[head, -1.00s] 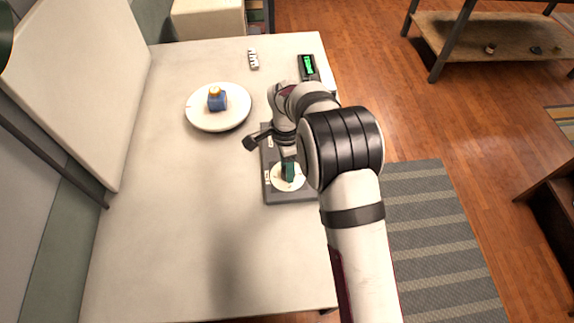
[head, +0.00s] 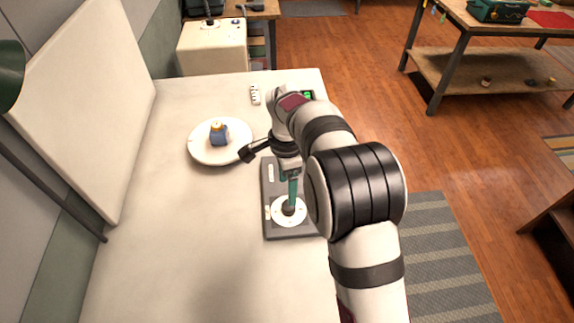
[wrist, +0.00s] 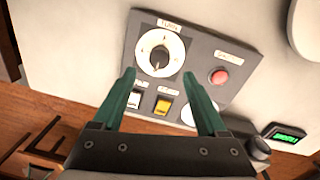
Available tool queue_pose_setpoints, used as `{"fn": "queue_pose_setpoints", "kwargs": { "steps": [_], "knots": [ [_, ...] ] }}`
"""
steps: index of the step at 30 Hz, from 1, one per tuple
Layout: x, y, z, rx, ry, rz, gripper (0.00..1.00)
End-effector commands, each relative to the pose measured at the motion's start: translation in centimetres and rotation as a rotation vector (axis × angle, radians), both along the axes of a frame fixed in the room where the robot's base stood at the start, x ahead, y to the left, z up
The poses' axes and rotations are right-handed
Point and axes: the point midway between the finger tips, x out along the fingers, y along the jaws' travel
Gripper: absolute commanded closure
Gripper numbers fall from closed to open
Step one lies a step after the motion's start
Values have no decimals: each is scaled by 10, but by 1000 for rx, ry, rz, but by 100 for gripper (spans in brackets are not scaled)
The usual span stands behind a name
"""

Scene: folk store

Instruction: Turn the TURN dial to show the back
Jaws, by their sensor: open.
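The TURN dial (wrist: 158,58) is a dark knob on a white round face, under a "TURN" label on a grey panel (wrist: 197,50). It also shows in the head view (head: 275,214), partly behind my gripper. My gripper (wrist: 159,75) is open and empty, its two teal fingers on either side of the dial's lower edge in the wrist view. In the head view my gripper (head: 291,203) hangs over the dial; I cannot tell whether it touches. A blue item with a yellowish top (head: 219,137) stands on a round white plate (head: 203,154).
The panel also carries a red button (wrist: 218,76), a yellow switch (wrist: 162,105) and a white switch (wrist: 134,99). A small green display (wrist: 287,136) lies nearby. A white strip (head: 255,95) lies at the back. The table's left front is clear.

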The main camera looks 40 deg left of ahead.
Motion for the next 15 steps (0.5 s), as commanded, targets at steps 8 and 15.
{"fn": "queue_pose_setpoints", "kwargs": {
  "steps": [8,15],
  "knots": [
    [2,4,72,2,-2,0,24],
    [2,4,86,0,0,0,24]
  ]
}}
